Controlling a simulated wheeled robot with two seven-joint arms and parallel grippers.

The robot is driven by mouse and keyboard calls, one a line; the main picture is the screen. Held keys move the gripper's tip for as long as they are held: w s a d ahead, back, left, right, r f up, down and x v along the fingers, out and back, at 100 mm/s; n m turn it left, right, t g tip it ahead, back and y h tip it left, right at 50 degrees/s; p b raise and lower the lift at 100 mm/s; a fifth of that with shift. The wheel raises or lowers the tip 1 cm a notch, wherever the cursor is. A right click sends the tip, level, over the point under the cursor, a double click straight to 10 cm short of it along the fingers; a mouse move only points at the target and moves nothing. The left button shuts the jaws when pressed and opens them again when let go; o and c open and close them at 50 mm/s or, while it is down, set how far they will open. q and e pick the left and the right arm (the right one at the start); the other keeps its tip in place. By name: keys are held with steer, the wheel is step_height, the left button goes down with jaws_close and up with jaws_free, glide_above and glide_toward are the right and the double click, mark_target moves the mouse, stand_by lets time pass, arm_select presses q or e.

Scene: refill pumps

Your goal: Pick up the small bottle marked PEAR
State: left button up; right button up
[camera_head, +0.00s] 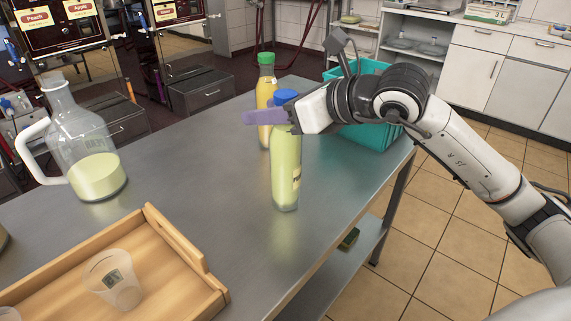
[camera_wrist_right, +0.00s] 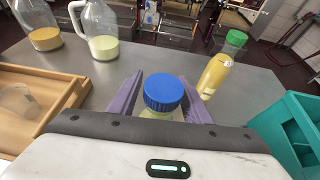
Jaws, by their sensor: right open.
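A small bottle with a blue cap and pale green liquid (camera_head: 286,170) stands upright on the steel table; its label is turned aside and I cannot read it. A second bottle with a green cap and yellow-orange liquid (camera_head: 265,95) stands behind it; its label is not readable either. My right gripper (camera_head: 266,117) is open at the blue-capped bottle's upper part. In the right wrist view its purple fingers lie on either side of the blue cap (camera_wrist_right: 163,92), and the green-capped bottle (camera_wrist_right: 217,75) is to the right, outside the fingers. My left gripper is not in view.
A glass jug with pale liquid (camera_head: 95,172) stands at the left of the table (camera_head: 190,165). A wooden tray (camera_head: 185,250) with a clear cup (camera_head: 113,280) is at the front left. A teal crate (camera_head: 372,135) sits at the table's right end, beneath my right arm.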

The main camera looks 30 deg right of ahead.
jaws_close()
steer(key=shift+r, duration=0.15)
stand_by(1.1)
steer(key=shift+r, duration=0.1)
